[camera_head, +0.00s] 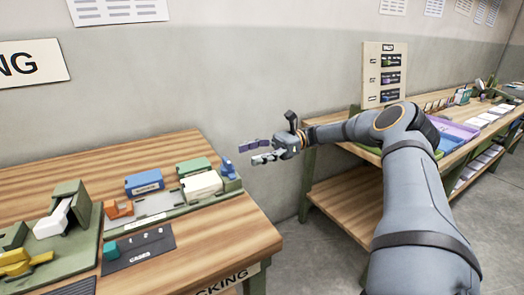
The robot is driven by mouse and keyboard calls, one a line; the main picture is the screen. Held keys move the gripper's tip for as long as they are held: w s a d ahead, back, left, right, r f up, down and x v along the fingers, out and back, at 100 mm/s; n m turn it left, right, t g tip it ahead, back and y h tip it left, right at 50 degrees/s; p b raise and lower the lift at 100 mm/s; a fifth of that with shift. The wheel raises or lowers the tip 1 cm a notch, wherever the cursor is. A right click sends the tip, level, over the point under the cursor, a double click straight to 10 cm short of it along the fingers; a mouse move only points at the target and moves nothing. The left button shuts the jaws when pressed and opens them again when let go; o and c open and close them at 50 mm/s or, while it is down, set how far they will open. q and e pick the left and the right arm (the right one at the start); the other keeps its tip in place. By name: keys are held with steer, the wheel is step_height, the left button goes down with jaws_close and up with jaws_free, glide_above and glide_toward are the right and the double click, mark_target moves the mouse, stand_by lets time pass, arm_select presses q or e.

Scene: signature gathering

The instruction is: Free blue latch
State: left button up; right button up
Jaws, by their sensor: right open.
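A small blue piece (228,168) stands at the right end of the green tray on the wooden table; it may be the blue latch, but it is too small to tell. A blue box (145,182) with a label sits further left at the back of the tray. My right gripper (248,154) is open and empty, with its fingers pointing left. It appears in the air beyond the table's right edge, close to the small blue piece in the picture but apart from it. My left gripper is out of view.
The tray also holds a teal box (194,167), a white box (202,185) and an orange piece (118,209). A black card (138,249) lies in front. A green fixture (62,222) stands left. A shelf bench (330,140) with trays stands right. The table's right front is bare.

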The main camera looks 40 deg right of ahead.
steer(key=shift+v, duration=2.15)
